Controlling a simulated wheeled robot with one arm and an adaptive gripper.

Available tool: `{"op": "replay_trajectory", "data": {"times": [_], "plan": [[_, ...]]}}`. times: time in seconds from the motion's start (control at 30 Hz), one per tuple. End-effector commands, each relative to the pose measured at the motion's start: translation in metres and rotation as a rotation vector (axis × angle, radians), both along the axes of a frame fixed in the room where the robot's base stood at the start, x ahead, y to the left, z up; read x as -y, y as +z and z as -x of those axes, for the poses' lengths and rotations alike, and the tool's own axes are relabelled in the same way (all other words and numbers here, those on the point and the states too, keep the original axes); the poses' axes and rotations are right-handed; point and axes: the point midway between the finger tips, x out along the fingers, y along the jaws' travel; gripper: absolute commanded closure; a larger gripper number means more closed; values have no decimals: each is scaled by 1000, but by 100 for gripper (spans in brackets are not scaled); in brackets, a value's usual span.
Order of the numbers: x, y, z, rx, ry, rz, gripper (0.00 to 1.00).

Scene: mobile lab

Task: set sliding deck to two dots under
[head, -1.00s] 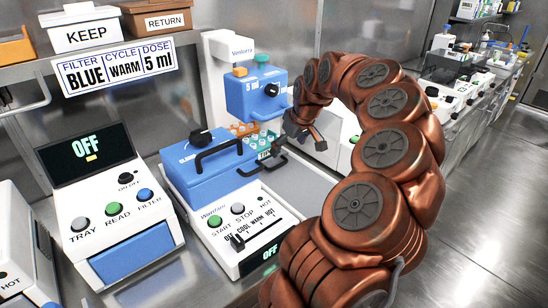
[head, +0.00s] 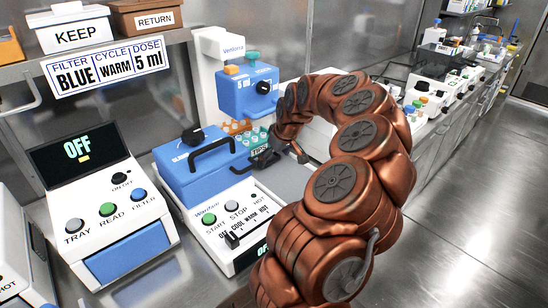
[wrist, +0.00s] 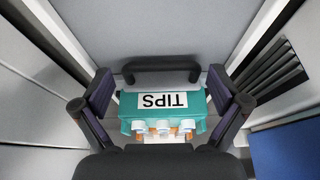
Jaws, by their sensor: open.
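My gripper (head: 270,158) is open, reaching down beside the blue dispenser (head: 247,92). In the wrist view its two fingers (wrist: 162,108) stand left and right of a teal rack (wrist: 127,108) labelled TIPS, with white-capped tubes along its near side. A dark handle bar (wrist: 160,66) lies just beyond the rack, between the fingertips; I cannot tell what it is fixed to. In the head view the teal rack (head: 254,136) is partly hidden by my gripper. I cannot make out a sliding deck or dot marks for certain.
A blue-lidded machine (head: 205,170) with a black handle stands left of my gripper. A white reader (head: 104,205) showing OFF is further left. A sign (head: 120,66) reads BLUE, WARM, 5 ml. More devices line the bench at the right.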

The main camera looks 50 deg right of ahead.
Motion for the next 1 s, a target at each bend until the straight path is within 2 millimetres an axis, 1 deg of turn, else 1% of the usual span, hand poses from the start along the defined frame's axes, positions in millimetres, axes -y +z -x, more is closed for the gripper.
{"op": "replay_trajectory", "data": {"times": [0.03,0.07,0.87,0.9,1.0], "plan": [[0,0,0,0,0,0,11],[0,0,0,0,0,0,15],[3,-2,1,-2,-2,3,98],[3,-3,1,-3,-2,3,100],[3,-3,2,-3,-4,4,100]]}}
